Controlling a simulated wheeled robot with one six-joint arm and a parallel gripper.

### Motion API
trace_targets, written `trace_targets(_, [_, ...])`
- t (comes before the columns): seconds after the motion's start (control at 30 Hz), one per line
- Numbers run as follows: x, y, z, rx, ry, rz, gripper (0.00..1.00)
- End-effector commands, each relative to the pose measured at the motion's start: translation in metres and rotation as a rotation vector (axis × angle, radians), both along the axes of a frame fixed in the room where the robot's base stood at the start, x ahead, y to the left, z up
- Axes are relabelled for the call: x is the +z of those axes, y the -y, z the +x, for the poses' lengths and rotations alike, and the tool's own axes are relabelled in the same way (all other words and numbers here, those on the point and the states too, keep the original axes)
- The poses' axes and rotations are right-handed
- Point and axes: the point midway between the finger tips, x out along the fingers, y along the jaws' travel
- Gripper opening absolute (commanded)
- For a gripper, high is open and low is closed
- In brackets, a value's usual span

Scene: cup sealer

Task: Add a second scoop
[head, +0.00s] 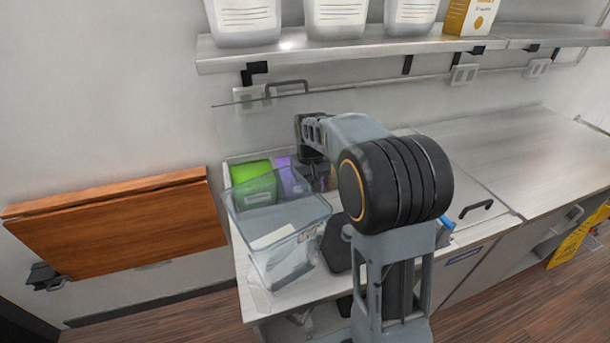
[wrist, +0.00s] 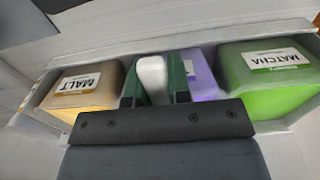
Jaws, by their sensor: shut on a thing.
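My gripper (wrist: 155,85) points down over a row of powder containers, with its green fingers shut on a white, rounded piece (wrist: 152,72) that looks like the scoop's handle. The scoop's bowl is hidden. A purple container (wrist: 203,78) is just behind and to the right of the fingers in the wrist view. A green container (wrist: 268,85) labelled MATCHA is on the right and a tan one (wrist: 82,88) labelled MALT on the left. In the head view the green container (head: 253,182) and purple container (head: 291,178) show left of my gripper (head: 316,168).
A clear, open-topped bin (head: 288,250) stands at the counter's front left. A shelf (head: 390,50) with white tubs (head: 335,15) runs above. A brown wooden panel (head: 120,230) is on the left wall. The counter (head: 510,150) at the right is clear.

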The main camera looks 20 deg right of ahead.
Motion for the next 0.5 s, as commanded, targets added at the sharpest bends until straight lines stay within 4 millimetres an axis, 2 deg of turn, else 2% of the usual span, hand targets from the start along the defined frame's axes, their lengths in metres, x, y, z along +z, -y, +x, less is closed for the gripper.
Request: trace_targets(0.5, [0.038, 0.0, 0.0, 0.0, 0.001, 0.0, 0.0])
